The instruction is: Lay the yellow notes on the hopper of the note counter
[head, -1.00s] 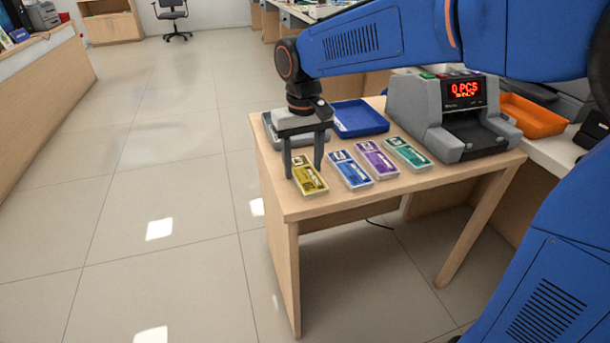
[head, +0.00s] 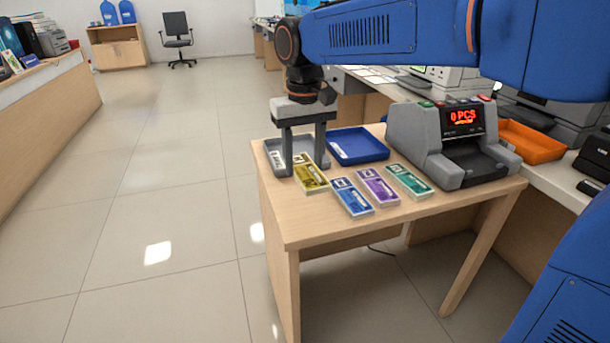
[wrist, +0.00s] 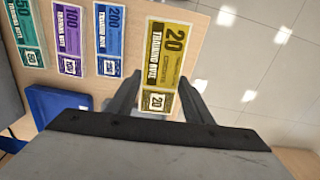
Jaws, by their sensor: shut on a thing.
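The yellow notes (head: 311,178) are a banded bundle held between the fingers of my gripper (head: 306,166), which is shut on them. The bundle appears raised a little above the table, in front of the grey tray. In the wrist view the yellow notes (wrist: 166,62) show a "20" and sit between the two fingers (wrist: 162,97). The note counter (head: 450,143) stands at the right of the table, its display reading "0 PCS". Its dark hopper (head: 475,160) faces the front and looks empty.
Blue notes (head: 351,198), purple notes (head: 377,187) and green notes (head: 409,181) lie in a row between my gripper and the counter. A grey tray (head: 275,160) and a blue tray (head: 358,146) lie behind. An orange tray (head: 531,141) is beyond the counter.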

